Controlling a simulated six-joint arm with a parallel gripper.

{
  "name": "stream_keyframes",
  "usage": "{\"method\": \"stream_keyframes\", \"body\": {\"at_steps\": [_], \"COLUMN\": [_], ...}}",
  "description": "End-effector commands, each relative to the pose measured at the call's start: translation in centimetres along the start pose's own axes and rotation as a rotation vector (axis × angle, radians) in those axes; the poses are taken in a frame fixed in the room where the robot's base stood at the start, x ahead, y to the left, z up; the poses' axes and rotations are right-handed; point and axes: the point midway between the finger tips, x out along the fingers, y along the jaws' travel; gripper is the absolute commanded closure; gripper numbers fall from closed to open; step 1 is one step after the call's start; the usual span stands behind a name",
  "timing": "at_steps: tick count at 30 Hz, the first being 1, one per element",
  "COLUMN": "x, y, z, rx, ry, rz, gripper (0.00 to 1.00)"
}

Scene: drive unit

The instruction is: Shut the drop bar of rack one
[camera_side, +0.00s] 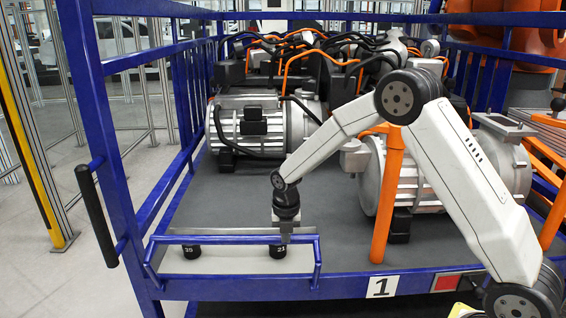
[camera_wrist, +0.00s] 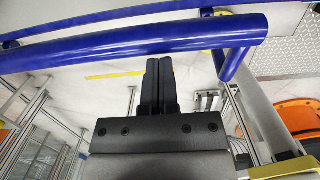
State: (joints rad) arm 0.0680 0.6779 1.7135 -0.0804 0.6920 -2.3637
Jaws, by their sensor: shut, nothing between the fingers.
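Rack one is a blue-framed cart (camera_side: 340,288) with a white "1" label on its front edge. Its drop bar (camera_side: 215,239) is a low blue U-shaped bar at the front left of the cart, its legs reaching down to the front edge. My gripper (camera_side: 286,238) points down at the right part of the bar. In the wrist view the bar (camera_wrist: 110,45) crosses the upper picture, with a leg at its right end. My gripper's dark fingers (camera_wrist: 159,62) are together and empty, their tips close to the bar; I cannot tell whether they touch it.
Black numbered pieces (camera_side: 192,252) stand by the bar. A grey metal motor (camera_side: 255,122) and more motors with cables sit behind on the deck. An orange post (camera_side: 388,195) stands right of my gripper. A black handle (camera_side: 96,215) is on the left post. Grey deck between is bare.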

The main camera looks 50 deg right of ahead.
Motion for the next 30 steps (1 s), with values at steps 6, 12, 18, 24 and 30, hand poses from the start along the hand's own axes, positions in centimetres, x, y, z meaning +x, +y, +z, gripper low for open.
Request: {"method": "stream_keyframes", "body": {"at_steps": [6, 12, 18, 24, 30], "x": [0.9, 1.7, 2.3, 2.5, 2.5], "y": [0.0, -0.1, -0.2, -0.3, -0.4], "z": [3.2, 5.0, 5.9, 6.1, 6.0], "rx": [0.002, 0.001, 0.001, 0.0, 0.0], "ry": [0.0, -0.001, -0.003, -0.002, -0.001], "rz": [0.0, -0.001, -0.001, -0.004, -0.006], "gripper": [1.0, 1.0, 1.0, 1.0, 1.0]}}
